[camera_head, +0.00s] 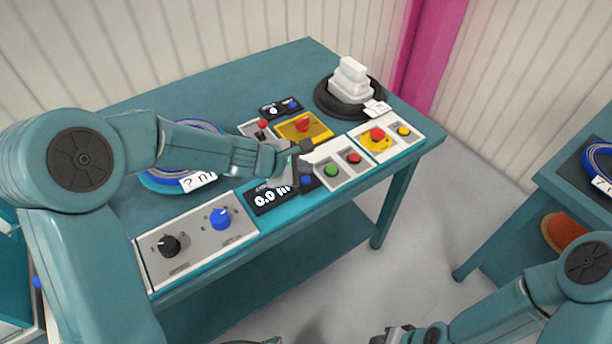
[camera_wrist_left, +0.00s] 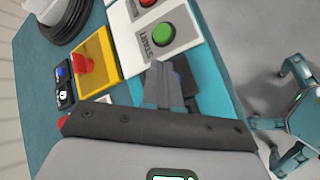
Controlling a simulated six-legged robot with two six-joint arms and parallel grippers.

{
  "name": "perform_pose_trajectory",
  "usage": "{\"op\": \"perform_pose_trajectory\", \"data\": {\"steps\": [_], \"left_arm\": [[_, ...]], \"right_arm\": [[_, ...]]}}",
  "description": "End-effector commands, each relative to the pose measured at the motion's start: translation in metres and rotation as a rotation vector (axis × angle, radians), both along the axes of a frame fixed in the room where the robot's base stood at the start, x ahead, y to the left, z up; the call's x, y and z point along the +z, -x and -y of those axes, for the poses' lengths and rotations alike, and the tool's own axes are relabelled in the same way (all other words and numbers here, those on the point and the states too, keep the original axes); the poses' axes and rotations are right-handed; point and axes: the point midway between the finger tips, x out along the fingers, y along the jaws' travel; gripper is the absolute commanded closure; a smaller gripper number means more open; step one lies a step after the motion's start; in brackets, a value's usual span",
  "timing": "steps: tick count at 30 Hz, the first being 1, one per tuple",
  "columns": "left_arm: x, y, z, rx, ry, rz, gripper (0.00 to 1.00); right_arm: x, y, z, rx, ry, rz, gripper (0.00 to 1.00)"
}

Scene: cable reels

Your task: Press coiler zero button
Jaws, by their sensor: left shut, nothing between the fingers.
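A small black display reading 0.0 (camera_head: 270,198) is on the front edge of the teal table. A blue button (camera_head: 306,181) sits on a dark panel just right of it; I take this for the coiler zero button. My left gripper (camera_head: 284,176) is shut and empty, close above the display and left of the blue button; I cannot tell whether it touches anything. My right gripper (camera_head: 396,335) is partly in view at the bottom edge.
A panel with a green button (camera_head: 331,170) and a red one is right of the blue button. A yellow emergency-stop box (camera_head: 303,128) lies behind. A grey panel with black and blue knobs (camera_head: 196,236) is at the front left.

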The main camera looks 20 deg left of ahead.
Motion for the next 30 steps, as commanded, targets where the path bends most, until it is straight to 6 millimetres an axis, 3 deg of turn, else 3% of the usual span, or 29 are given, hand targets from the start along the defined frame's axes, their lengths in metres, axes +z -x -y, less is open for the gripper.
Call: {"op": "perform_pose_trajectory", "data": {"steps": [12, 30], "left_arm": [[0.046, 0.000, 0.000, 0.001, 0.000, 0.001, 1.00], [0.046, 0.000, 0.000, -0.001, -0.001, 0.000, 1.00]], "right_arm": [[0.044, 0.000, 0.000, 0.000, 0.000, 0.000, 0.57], [0.043, 0.000, 0.000, 0.000, 0.000, 0.000, 0.57]]}}
